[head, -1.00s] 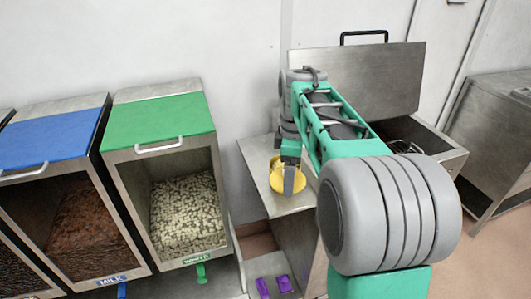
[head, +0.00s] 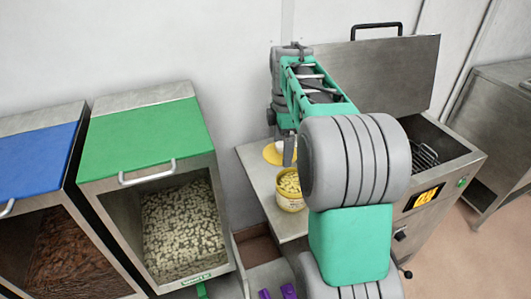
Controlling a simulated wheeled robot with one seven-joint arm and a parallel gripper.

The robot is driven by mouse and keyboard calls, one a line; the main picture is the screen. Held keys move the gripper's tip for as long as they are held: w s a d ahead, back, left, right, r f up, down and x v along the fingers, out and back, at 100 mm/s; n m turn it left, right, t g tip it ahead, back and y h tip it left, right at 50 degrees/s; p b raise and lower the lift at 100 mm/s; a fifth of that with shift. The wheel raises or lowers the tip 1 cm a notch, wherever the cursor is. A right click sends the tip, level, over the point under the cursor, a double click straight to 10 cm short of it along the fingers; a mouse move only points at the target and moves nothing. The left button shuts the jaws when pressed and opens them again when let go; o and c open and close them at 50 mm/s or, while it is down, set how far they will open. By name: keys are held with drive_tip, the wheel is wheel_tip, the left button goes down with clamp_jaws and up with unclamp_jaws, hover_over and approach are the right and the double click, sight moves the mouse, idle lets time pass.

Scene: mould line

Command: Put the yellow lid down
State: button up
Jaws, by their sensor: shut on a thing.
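The yellow lid (head: 270,154) is at the back left of the steel counter, partly hidden by my gripper. My gripper (head: 288,152) is shut on it and points down. The lid looks low over the counter, but I cannot tell whether it touches the top. A yellow tub (head: 290,201) filled with pale pieces stands open on the counter in front of the lid, its right side close to my arm in the picture.
The counter top (head: 258,175) has little bare room left of the tub. To the right is a steel machine with its lid raised (head: 385,75) and a lit display (head: 423,197). Bins with a green lid (head: 145,135) and a blue lid (head: 35,150) stand left.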

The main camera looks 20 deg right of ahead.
drive_tip(key=w+f, duration=0.3)
drive_tip(key=w+f+p, duration=0.1)
drive_tip(key=w+f, duration=0.1)
drive_tip(key=w, duration=0.2)
drive_tip(key=w+f+p, duration=0.1)
drive_tip(key=w+f, duration=0.2)
drive_tip(key=shift+w+d+f, duration=0.15)
drive_tip(key=shift+w+f, duration=0.2)
drive_tip(key=shift+w, duration=0.05)
wheel_tip(320, 180, down, 3)
drive_tip(key=shift+r+p, duration=0.2)
drive_tip(key=shift+p, duration=0.25)
drive_tip(key=shift+f, duration=0.35)
drive_tip(key=o, duration=1.1)
drive_tip(key=shift+r, duration=0.15)
